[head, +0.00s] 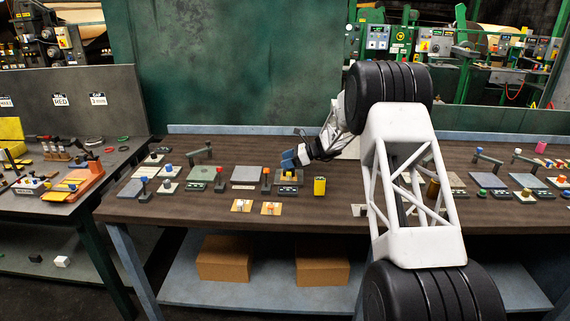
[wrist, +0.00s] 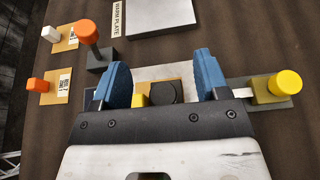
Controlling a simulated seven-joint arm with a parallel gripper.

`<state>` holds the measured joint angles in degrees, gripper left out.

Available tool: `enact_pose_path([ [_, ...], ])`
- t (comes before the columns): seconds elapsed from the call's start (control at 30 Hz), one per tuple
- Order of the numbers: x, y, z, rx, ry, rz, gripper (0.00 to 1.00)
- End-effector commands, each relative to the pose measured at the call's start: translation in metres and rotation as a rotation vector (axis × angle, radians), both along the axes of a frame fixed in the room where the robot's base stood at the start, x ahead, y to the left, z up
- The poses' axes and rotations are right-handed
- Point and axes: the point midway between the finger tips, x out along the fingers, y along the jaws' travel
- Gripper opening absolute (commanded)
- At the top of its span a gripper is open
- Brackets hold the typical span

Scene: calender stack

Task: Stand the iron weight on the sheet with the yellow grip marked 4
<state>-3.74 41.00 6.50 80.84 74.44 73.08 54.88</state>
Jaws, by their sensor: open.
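In the wrist view, my gripper (wrist: 168,80) is open, its two blue fingers apart. Between them in the picture is a tan sheet (wrist: 150,85) with a yellow grip (wrist: 140,100) and a dark round disc (wrist: 165,92) beside it. The disc looks like the iron weight's top, upright on the sheet; its height is unclear. The sheet lies on a pale plate (wrist: 150,71). The finger ends look apart from the disc, though the gripper's body hides the near side. In the head view, my gripper (head: 297,157) is low over this plate, with the yellow grip (head: 290,172) below. I cannot read a 4.
A yellow-knobbed post (wrist: 285,84) stands close beyond the right finger. An orange-knobbed post (wrist: 90,33) stands left. Tan sheets with white (wrist: 52,33) and orange (wrist: 38,85) grips lie further left.

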Motion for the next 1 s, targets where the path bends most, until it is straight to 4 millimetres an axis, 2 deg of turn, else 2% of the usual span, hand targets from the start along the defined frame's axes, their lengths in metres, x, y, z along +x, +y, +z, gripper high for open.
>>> enact_pose_path([
  [0.4, -0.001, -0.063, 0.025, 0.0, 0.001, -0.001, 0.68],
  [0.6, -0.001, -0.087, 0.036, 0.0, 0.001, -0.001, 0.68],
  [0.8, -0.001, -0.101, 0.04, 0.0, 0.002, -0.001, 0.68],
  [1.0, -0.001, -0.103, 0.041, 0.0, 0.002, 0.0, 0.68],
])
